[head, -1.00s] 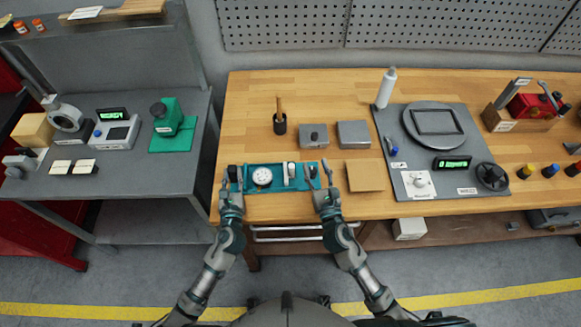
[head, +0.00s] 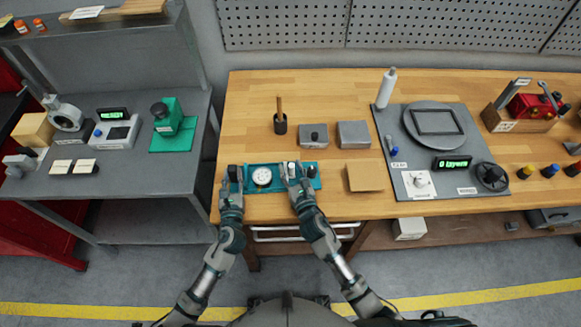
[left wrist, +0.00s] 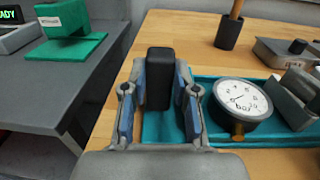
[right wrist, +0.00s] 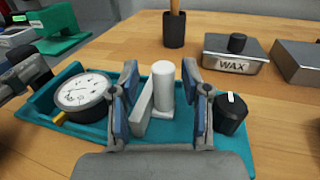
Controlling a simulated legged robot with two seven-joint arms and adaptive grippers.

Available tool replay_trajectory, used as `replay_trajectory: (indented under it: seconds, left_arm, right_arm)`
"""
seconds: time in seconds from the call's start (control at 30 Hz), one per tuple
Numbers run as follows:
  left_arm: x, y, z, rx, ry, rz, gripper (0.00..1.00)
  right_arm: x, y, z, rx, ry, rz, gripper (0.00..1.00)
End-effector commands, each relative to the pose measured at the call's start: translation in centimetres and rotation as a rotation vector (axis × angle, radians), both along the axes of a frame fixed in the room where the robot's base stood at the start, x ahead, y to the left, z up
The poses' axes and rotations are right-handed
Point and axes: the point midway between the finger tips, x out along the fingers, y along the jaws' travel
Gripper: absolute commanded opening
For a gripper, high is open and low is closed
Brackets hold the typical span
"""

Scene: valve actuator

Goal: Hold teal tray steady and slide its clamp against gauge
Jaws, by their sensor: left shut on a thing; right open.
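The teal tray (head: 280,186) lies near the front edge of the wooden bench. A round white-faced gauge (left wrist: 241,98) sits in its left part. My left gripper (left wrist: 160,101) is shut on the black post (left wrist: 159,78) at the tray's left end. The clamp (right wrist: 145,108), a grey plate with a pale upright cylinder (right wrist: 163,88), stands in the tray right of the gauge, with a gap between them. My right gripper (right wrist: 160,93) is open, its fingers on either side of the clamp's cylinder. A black knob (right wrist: 231,112) is at the tray's right end.
A wax tin (right wrist: 235,55), another grey block (head: 353,134) and a cup with a brush (head: 280,123) stand behind the tray. A brown square pad (head: 365,177) lies to its right.

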Motion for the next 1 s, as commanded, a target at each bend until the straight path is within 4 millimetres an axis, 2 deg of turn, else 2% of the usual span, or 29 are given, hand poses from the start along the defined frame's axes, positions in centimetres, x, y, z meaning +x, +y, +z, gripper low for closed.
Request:
replay_trajectory:
  seconds: [0.33, 0.37, 0.53, 0.77, 0.87, 1.0]
  left_arm:
    - [-0.1, 0.0, -0.4, -0.002, 0.009, 0.001, 0.0]
    - [-0.1, 0.0, -0.4, -0.002, 0.009, 0.001, 0.0]
    - [-0.1, 0.0, -0.4, -0.002, 0.009, 0.001, 0.0]
    - [-0.1, 0.0, -0.4, -0.001, 0.009, 0.001, 0.0]
    - [-0.1, 0.0, -0.4, -0.001, 0.009, 0.001, 0.0]
    - [-0.1, 0.0, -0.4, -0.001, 0.008, 0.0, 0.0]
  right_arm:
    - [0.6, 0.2, 0.0, 0.001, 0.0, 0.001, 0.47]
    - [0.5, 0.2, 0.0, 0.001, 0.0, 0.001, 0.42]
    - [0.5, 0.2, 0.0, 0.0, 0.0, 0.001, 0.0]
    - [0.5, 0.4, 0.0, 0.001, 0.0, 0.002, 0.0]
    - [0.5, 1.6, 0.0, 0.001, 0.0, 0.004, 0.0]
    - [0.4, 4.3, 0.0, 0.002, 0.001, 0.004, 0.0]
